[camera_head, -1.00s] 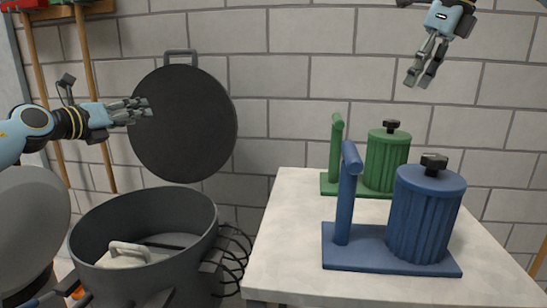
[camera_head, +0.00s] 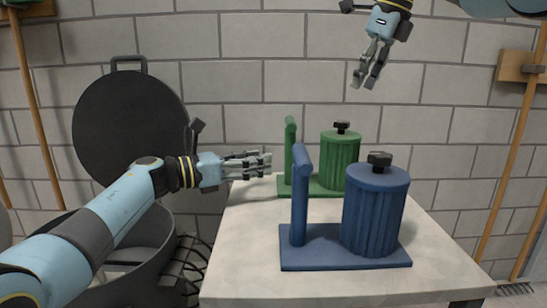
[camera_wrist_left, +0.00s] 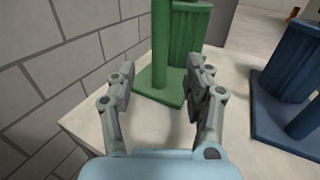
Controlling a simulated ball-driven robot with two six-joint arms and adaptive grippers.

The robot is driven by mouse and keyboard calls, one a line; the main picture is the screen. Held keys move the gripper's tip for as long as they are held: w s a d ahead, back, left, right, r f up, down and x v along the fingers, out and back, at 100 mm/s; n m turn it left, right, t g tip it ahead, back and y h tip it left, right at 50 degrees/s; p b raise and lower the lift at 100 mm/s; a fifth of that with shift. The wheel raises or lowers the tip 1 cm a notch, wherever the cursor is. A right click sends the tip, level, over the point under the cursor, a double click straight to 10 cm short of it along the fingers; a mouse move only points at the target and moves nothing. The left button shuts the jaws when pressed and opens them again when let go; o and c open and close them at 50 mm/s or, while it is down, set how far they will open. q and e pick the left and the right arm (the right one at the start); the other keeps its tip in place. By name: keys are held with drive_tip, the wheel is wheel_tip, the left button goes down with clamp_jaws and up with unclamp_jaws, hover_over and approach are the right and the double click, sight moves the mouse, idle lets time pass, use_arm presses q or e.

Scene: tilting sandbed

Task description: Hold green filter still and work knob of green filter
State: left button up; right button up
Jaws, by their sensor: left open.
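The green filter (camera_head: 340,163) stands at the back of the white table. It has a ribbed canister, a black knob (camera_head: 342,127) on top, a green base and an upright green handle post (camera_head: 289,150) on its left. My left gripper (camera_head: 268,161) is open and empty, just left of the post. In the left wrist view the post (camera_wrist_left: 160,50) rises ahead, between and beyond the open fingers (camera_wrist_left: 160,85); the knob is out of that view. My right gripper (camera_head: 364,80) hangs above the green filter, well clear of the knob, with its fingers apart and nothing between them.
A blue filter (camera_head: 373,215) of the same shape stands nearer on the table (camera_head: 245,240), its post partly in front of the green base. A grey pot with a raised dark lid (camera_head: 128,130) is on the left. A brick wall is close behind.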

use_arm(q)
hover_over(289, 183)
drive_tip(key=w, duration=0.1)
drive_tip(key=shift+w, duration=0.15)
clamp_jaws()
idle(0.5)
